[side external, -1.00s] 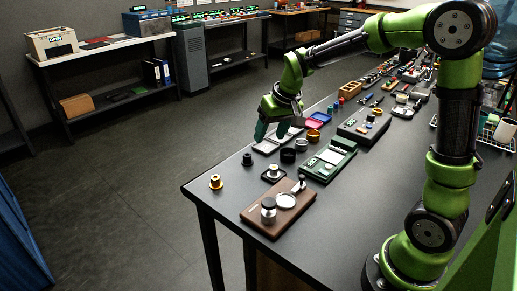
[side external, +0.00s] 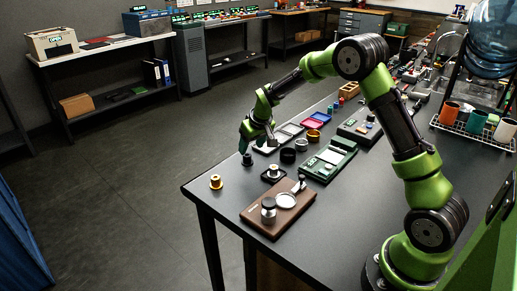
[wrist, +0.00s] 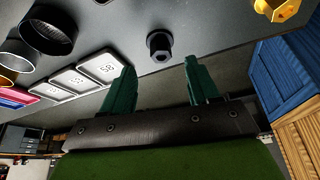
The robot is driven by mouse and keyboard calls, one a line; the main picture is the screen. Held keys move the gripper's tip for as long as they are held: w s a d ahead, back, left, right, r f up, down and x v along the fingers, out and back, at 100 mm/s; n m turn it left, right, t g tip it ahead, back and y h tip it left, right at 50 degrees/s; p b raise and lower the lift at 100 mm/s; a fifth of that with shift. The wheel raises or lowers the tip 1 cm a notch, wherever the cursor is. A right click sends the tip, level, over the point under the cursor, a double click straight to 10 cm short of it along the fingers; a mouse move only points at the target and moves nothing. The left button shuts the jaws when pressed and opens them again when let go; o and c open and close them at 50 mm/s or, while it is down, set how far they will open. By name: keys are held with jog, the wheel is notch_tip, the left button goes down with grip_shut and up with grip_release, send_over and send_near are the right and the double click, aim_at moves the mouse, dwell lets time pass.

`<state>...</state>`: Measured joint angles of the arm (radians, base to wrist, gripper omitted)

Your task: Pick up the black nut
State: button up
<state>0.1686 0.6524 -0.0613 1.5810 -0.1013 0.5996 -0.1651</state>
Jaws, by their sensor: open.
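The black nut (side external: 247,159) stands on the dark table near its left edge. In the wrist view the black nut (wrist: 159,45) shows its hexagonal body and a round hole, ahead of and between the two green fingers. My gripper (side external: 257,142) is open and empty, above and slightly right of the nut in the side view. Its fingertips (wrist: 157,75) are apart from the nut in the wrist view.
A brass-coloured part (side external: 215,182) stands near the table corner. Trays marked with symbols (wrist: 99,67) sit left of the nut. Bare table surrounds the nut.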

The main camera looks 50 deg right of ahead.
aim_at(248, 155)
jog(key=x, duration=0.5)
jog(key=shift+w+f, duration=0.25)
jog(key=shift+f, duration=0.05)
grip_shut()
